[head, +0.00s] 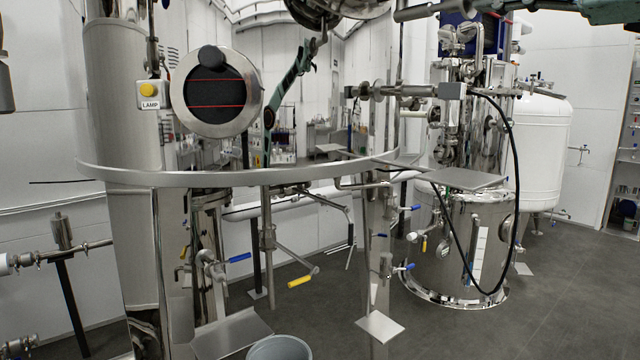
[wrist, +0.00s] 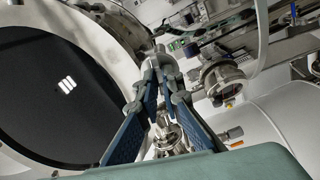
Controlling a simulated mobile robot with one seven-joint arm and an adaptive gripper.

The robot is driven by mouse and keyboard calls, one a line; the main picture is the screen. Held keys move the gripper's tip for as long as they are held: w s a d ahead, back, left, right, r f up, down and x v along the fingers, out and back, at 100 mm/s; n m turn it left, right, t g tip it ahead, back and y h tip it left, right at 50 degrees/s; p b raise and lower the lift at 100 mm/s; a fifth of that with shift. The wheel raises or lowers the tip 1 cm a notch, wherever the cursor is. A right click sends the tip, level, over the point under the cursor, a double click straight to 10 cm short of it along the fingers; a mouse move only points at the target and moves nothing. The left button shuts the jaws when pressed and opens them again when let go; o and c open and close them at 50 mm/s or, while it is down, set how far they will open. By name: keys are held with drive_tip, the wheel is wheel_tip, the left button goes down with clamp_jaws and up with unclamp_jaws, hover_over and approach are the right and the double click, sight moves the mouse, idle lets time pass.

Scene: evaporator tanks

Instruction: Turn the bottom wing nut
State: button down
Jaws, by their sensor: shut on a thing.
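In the wrist view my gripper (wrist: 161,73) has its two blue-padded fingers drawn together at the tips. They close on a small metal part, which I take to be the wing nut (wrist: 159,58); the fingers cover most of it, so its wing shape and angle are unclear. It sits just right of the rim of a large round dark window (wrist: 58,88). More shiny metal fittings (wrist: 168,130) show behind, between the fingers. In the head view I cannot pick out the wing nut or my gripper's tips.
The head view shows a steel tank with a round dark port (head: 215,92), a curved metal rail (head: 240,179), a yellow lamp button (head: 149,90), and a second vessel (head: 462,245) with a hanging black cable. Valves with blue and yellow handles stand low. Floor is clear at right.

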drive_tip(key=shift+f, duration=0.1)
drive_tip(key=shift+n+b, duration=0.5)
drive_tip(key=shift+n, duration=0.7)
drive_tip(key=shift+n+b, duration=0.5)
drive_tip(key=shift+n, duration=0.7)
